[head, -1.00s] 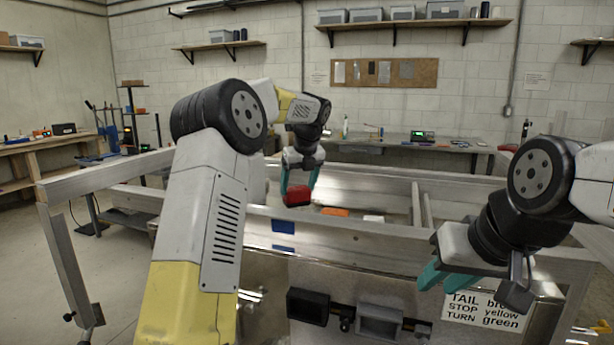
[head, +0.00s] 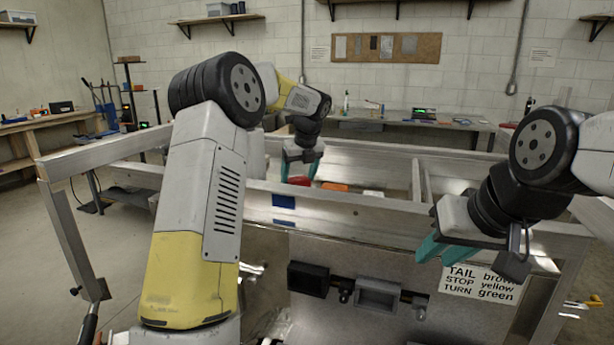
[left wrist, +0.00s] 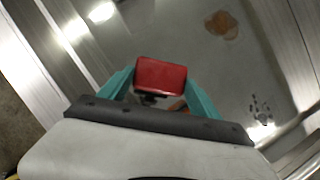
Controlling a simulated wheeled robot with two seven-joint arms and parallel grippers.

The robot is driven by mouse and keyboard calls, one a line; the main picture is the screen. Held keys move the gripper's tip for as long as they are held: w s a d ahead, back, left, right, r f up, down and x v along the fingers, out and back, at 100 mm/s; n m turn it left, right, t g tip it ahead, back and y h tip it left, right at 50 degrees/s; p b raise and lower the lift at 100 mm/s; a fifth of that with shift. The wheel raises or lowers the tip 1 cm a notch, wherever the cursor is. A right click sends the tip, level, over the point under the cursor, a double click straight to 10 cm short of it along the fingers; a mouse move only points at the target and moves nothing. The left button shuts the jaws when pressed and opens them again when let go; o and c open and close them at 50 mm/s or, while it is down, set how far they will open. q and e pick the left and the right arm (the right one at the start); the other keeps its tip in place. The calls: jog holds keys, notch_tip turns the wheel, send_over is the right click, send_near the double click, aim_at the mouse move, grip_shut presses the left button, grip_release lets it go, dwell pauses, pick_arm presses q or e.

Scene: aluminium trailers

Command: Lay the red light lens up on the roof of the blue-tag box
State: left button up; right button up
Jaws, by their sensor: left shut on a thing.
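The red light lens (head: 300,181) is held in my left gripper (head: 301,172), beyond the near trailer rail in the head view. In the left wrist view the lens (left wrist: 161,74) sits between the two teal fingers, its red face towards the camera. A blue tag (head: 284,202) is on the near rail. Below it a black open-fronted box (head: 308,279) and a grey one (head: 378,296) are mounted on the front panel. I cannot tell which box the blue tag marks. My right gripper (head: 442,249) hangs by the front panel; its finger gap is unclear.
An orange piece (head: 335,187) and a pale piece (head: 373,193) lie beyond the near rail (head: 350,213), close to the lens. A sign with wire colours (head: 482,284) is on the panel below my right gripper. A workbench (head: 420,123) stands at the back wall.

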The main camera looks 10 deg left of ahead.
pick_arm(q)
jog(key=shift+f, duration=0.35)
jog(key=o, duration=1.6)
jog(key=shift+o, duration=0.2)
jog(key=shift+r, duration=4.45)
